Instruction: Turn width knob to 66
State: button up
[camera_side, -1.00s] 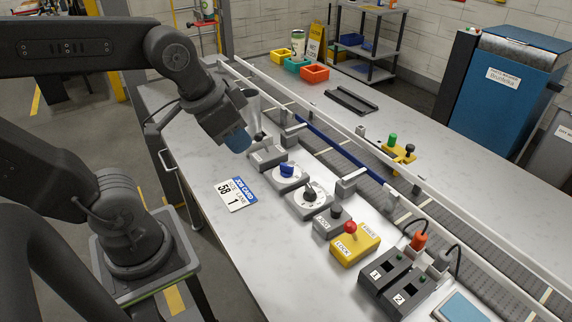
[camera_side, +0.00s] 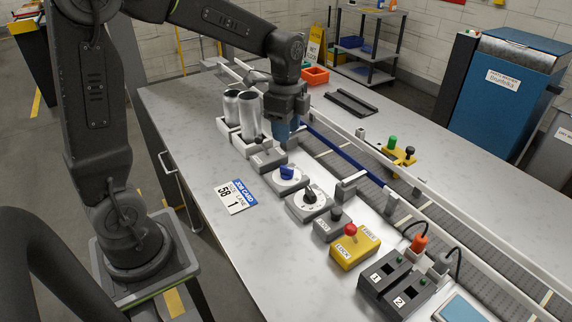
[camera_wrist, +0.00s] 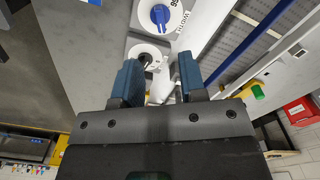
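Two round dials stand in the row of controls in the side view. One has a blue knob (camera_side: 287,173); the other has a black knob (camera_side: 310,196). The blue knob also shows at the top of the wrist view (camera_wrist: 160,14), with a dark-knobbed dial (camera_wrist: 147,60) nearer the fingers. My gripper (camera_side: 284,138) points down above the row, apart from the dials. In the wrist view its blue fingers (camera_wrist: 158,78) are spread with nothing held between them. A job card (camera_side: 237,196) reads 58 and 1.
Metal cans (camera_side: 249,113) stand left of my gripper. A grey box (camera_side: 268,158) sits beside the blue dial. A yellow box with a red knob (camera_side: 354,249) stands lower right. The conveyor (camera_side: 385,196) and its rails run behind the controls. The table front left is clear.

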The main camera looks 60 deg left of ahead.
aim_at(286, 167)
notch_tip(286, 167, down, 11)
jog(key=shift+r, duration=0.15)
jog(key=shift+c, duration=0.4)
grip_shut()
